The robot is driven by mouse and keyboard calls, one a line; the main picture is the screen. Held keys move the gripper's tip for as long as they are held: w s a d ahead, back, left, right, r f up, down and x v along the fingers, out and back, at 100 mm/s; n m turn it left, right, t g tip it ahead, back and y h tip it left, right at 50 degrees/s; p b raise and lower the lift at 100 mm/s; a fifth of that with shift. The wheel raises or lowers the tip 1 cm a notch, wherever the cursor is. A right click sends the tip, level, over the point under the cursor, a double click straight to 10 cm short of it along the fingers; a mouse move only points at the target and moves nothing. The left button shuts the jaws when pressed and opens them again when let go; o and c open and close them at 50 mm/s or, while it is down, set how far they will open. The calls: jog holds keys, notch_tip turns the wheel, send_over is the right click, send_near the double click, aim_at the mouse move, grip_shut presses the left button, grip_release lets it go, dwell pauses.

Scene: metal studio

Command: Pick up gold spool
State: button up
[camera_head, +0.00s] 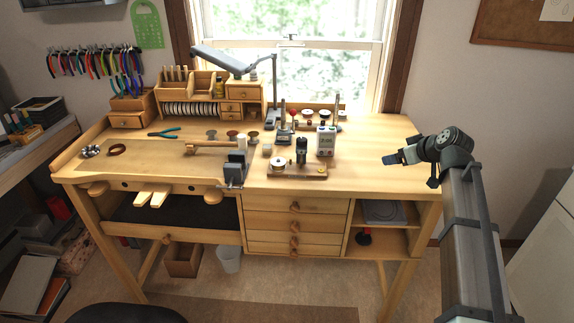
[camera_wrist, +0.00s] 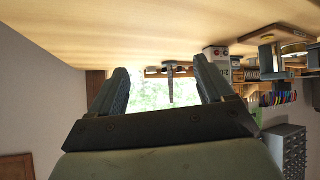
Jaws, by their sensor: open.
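Three small spools stand in a row at the middle of the bench top in the head view: a greyish left spool (camera_head: 211,135), a copper-brown middle spool (camera_head: 232,135) and a dull brownish right spool (camera_head: 253,137). At this size I cannot tell for sure which one is gold. My gripper (camera_head: 391,159) is at the bench's right side, well to the right of the spools and apart from them. In the wrist view my gripper (camera_wrist: 160,64) is open, with nothing between its two fingers. I cannot make out the spools in the wrist view.
A vise (camera_head: 235,166) stands at the bench's front edge, just in front of the spools. A grey meter (camera_head: 326,141) and a wooden stand (camera_head: 297,171) lie between my gripper and the spools. A lamp (camera_head: 273,90) and a wooden organizer (camera_head: 207,92) are behind.

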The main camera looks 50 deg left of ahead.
aim_at(278, 158)
jog(key=s+a+r+n+g+h, duration=0.1)
jog(key=s+a+r+n, duration=0.1)
jog(key=s+a, duration=0.4)
jog(key=s+a+r+n+g+h, duration=0.2)
jog(key=s+a, duration=0.4)
jog(key=a, duration=0.3)
jog(key=s+a+r+n+g+h, duration=0.1)
jog(key=s+a+r+n+g, duration=0.1)
jog(key=s+a, duration=0.5)
jog(key=shift+s+a+r, duration=0.1)
jog(key=shift+a+r, duration=0.55)
jog(key=s+a+r+t+h, duration=0.1)
jog(key=s+a+r+h, duration=0.1)
jog(key=s+a+h, duration=0.25)
jog(key=shift+h, duration=0.35)
jog(key=f, duration=1.3)
jog(key=shift+a+f, duration=0.2)
jog(key=shift+f, duration=0.2)
jog(key=c, duration=1.1)
